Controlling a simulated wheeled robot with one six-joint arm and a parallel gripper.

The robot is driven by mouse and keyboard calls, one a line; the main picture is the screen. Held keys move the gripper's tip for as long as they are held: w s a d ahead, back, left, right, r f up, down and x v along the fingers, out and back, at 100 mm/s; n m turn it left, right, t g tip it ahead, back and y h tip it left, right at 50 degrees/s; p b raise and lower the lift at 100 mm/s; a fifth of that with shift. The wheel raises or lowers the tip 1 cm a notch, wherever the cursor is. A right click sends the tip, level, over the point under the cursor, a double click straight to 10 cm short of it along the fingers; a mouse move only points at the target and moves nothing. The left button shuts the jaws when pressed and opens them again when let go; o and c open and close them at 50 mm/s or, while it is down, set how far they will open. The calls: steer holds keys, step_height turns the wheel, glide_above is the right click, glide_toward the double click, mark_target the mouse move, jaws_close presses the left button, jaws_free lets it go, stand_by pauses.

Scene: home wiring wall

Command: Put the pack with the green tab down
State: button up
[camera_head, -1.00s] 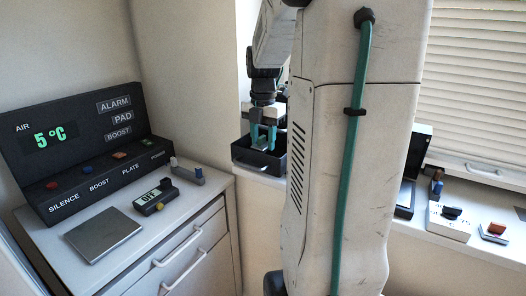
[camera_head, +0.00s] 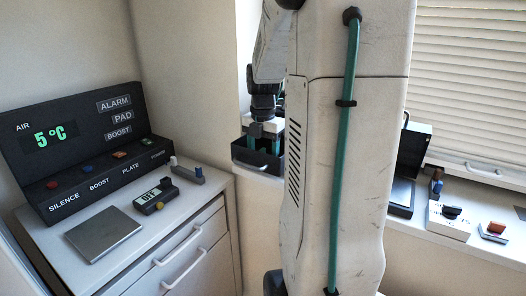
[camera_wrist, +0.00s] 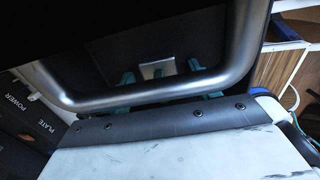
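My gripper (camera_head: 264,150) has teal fingers and points down into a black open-topped tray (camera_head: 246,157) beyond my arm. In the wrist view the teal fingers of my gripper (camera_wrist: 160,72) stand apart, with a small pale grey piece (camera_wrist: 157,69) between them. I cannot tell whether the fingers touch this piece or whether it is part of the pack. No green tab can be made out for sure. A bright metal bar crosses the wrist view and partly hides the fingers. My arm column covers the tray's right part in the head view.
On the left cabinet are a metal plate (camera_head: 103,236), a small meter (camera_head: 156,197) and a black control panel (camera_head: 78,150) reading 5 °C. On the right sill are a white box (camera_head: 449,224) and an orange-topped block (camera_head: 493,231).

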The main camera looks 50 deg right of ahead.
mark_target(263, 148)
steer(key=shift+f, duration=0.15)
step_height(263, 148, up, 13)
steer(key=s+a+f+m, duration=0.15)
steer(key=a+m, duration=0.35)
steer(key=a, duration=0.5)
steer(key=s+a+m, duration=0.2)
steer(key=a+m, duration=0.2)
steer(key=a, duration=0.5)
steer(key=s+a+f+m+t, duration=0.1)
steer(key=s+a+f+m, duration=0.5)
steer(key=s+a+m, duration=0.3)
steer(key=shift+a+f+m, duration=0.4)
steer(key=shift+a+m, duration=0.1)
steer(key=shift+a, duration=0.7)
steer(key=shift+c, duration=0.3)
